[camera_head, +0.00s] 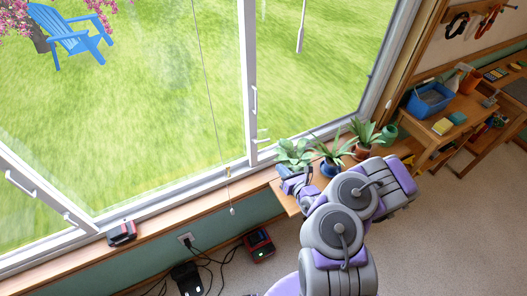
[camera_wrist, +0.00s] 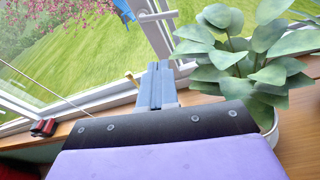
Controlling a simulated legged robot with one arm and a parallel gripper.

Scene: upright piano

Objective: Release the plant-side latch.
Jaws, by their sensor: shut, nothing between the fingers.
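The window (camera_head: 250,80) has a white latch handle (camera_head: 254,100) on its upright frame on the side near the plants. Small pale pieces (camera_head: 263,135) sit lower on the same frame. In the wrist view a white handle (camera_wrist: 158,16) shows just beyond my fingertips, and a small cream-coloured tip (camera_wrist: 130,77) shows left of them. My gripper (camera_wrist: 158,66) is shut and empty, pointing at the window frame. In the head view my gripper (camera_head: 288,172) is low by the sill, beside the leftmost plant. I cannot tell whether it touches anything.
A leafy plant (camera_wrist: 245,50) stands close on the right of my gripper. More potted plants (camera_head: 333,150) stand to its right. A cord (camera_head: 212,100) hangs left of the gripper. A red and black object (camera_head: 121,233) lies on the sill. Another white handle (camera_head: 20,183) is far left.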

